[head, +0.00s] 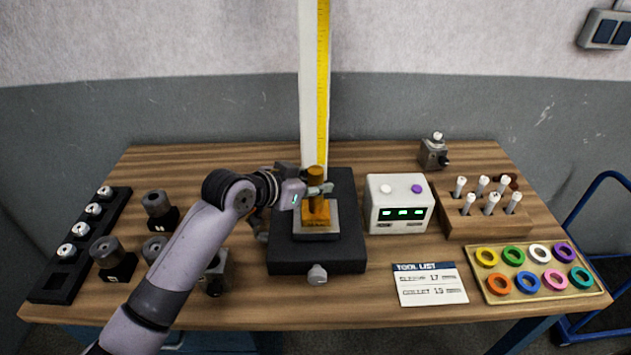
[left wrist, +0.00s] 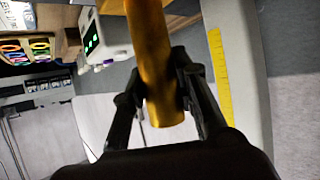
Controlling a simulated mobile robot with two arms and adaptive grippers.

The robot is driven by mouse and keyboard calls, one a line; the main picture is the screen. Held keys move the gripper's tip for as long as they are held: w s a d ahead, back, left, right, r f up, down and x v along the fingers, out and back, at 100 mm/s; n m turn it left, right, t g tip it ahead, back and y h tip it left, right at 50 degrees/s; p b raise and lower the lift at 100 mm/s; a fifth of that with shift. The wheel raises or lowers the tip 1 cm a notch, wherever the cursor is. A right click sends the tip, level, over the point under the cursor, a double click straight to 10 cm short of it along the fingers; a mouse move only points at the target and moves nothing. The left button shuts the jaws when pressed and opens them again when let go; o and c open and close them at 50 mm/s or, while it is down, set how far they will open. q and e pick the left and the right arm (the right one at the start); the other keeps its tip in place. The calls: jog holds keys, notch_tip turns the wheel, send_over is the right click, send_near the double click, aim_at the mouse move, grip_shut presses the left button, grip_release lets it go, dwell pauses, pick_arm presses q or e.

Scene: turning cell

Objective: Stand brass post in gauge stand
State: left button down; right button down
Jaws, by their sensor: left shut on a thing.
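The brass post (head: 315,176) is an upright cylinder at the gauge stand, in front of its tall column. My left gripper (head: 318,189) reaches in from the left and is shut on the post near its upper end. The left wrist view shows the post (left wrist: 152,50) between the two dark fingers (left wrist: 162,92), its free end just past them. The gauge stand (head: 287,254) has a dark base, a pale column and a yellow scale. Below the gripper, a brass-coloured block shape (head: 319,215) sits over a grey plate. I cannot tell whether the post touches the stand.
A white box with green displays (head: 400,218) stands right of the stand. Beyond it are a wooden rack of white-topped pegs (head: 500,226), a ring tray (head: 545,297) and a tool list card (head: 430,284). Dark tool holders (head: 115,265) and a black rack (head: 52,296) are at left.

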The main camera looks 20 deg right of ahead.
pick_arm(q)
jog(key=shift+f, duration=0.1)
dwell(0.7)
jog(key=c, duration=1.7)
grip_release()
jog(key=o, duration=0.5)
jog(key=shift+s+f, duration=0.1)
jog(key=shift+s, duration=0.05)
jog(key=shift+c, duration=0.2)
jog(key=shift+o, duration=0.2)
jog(key=shift+f, duration=0.15)
jog(key=shift+a+f, duration=0.1)
jog(key=shift+f, duration=0.2)
jog(key=shift+s+a+r, duration=0.2)
jog(key=shift+a+r, duration=0.2)
jog(key=shift+a, duration=0.05)
jog(key=v, duration=1.1)
